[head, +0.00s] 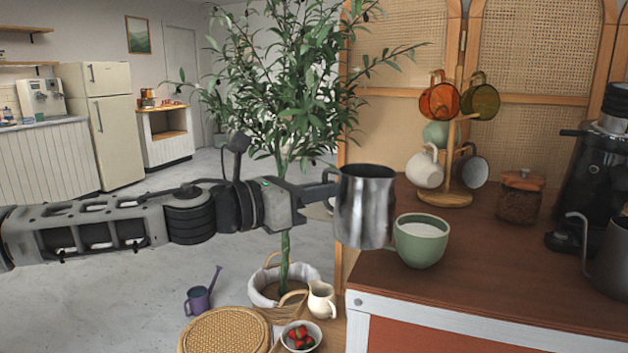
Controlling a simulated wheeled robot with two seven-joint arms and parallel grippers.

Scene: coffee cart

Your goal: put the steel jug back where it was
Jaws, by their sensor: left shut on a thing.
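The steel jug (366,208) is upright at the left end of the cart's wooden top, at or just past its edge. My left gripper (328,192) comes in from the left and is shut on the jug at its left side; the fingers are partly hidden by the jug. I cannot tell whether the jug's base touches anything. A green cup (421,241) with pale liquid stands on the cart top just right of the jug, very close to it. My right gripper is not in view.
The cart top (470,275) has free room in front and right of the cup. A mug tree (446,199) with several mugs, a lidded jar (520,196), a black grinder (595,170) and a grey kettle (608,262) stand behind and right. A cream pitcher (321,299) and strawberry bowl (300,338) sit lower left.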

